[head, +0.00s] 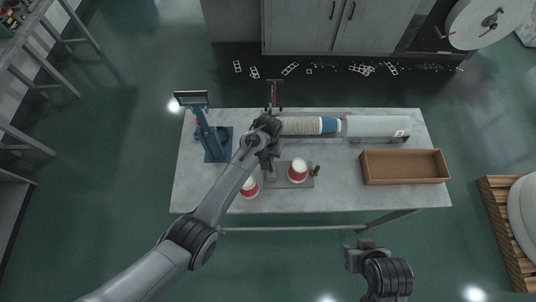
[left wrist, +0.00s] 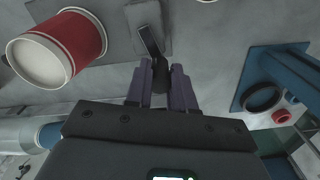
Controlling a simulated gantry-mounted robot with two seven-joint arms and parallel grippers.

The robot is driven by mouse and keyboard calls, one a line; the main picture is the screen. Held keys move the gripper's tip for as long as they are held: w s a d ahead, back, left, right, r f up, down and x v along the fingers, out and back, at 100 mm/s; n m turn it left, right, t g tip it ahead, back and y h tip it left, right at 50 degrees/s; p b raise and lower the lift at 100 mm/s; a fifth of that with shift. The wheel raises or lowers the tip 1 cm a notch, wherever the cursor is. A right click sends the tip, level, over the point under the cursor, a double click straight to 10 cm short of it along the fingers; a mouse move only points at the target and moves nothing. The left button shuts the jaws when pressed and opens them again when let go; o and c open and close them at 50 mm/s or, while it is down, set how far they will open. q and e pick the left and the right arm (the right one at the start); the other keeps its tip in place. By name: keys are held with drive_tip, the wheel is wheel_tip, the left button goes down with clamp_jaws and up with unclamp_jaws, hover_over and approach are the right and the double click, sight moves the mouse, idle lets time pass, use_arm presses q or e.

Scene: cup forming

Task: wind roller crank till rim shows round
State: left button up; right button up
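A red and white paper cup (head: 299,172) is on a grey forming plate (head: 292,184) near the table's middle; its rim detail is too small to judge. In the left wrist view a red cup (left wrist: 75,40) shows its pale round end. The crank (left wrist: 150,40) is a grey lever with a dark knob (left wrist: 160,74). My left gripper (head: 267,165) is at the plate's left end, and in the left wrist view its fingers (left wrist: 160,92) close around the knob. My right gripper (head: 354,257) is away from the table, in front; its fingers are unclear.
A blue press (head: 211,138) is at the table's left. A long cup stack (head: 303,126) lies along the back. A brown tray (head: 403,180) is at the right.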

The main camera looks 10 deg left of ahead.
use_arm(q)
clamp_jaws()
drive_tip(key=shift+w+d+r+m+p, duration=0.1)
drive_tip(key=shift+d+m+p, duration=0.25)
drive_tip(key=shift+m, duration=0.55)
drive_tip(key=shift+d+m, duration=0.15)
drive_tip(key=shift+m, duration=0.55)
drive_tip(key=o, duration=0.7)
unclamp_jaws()
drive_tip(key=shift+o, duration=0.2)
drive_tip(key=shift+w, duration=0.1)
wheel_tip(320, 180, up, 9)
drive_tip(key=shift+r, duration=0.8)
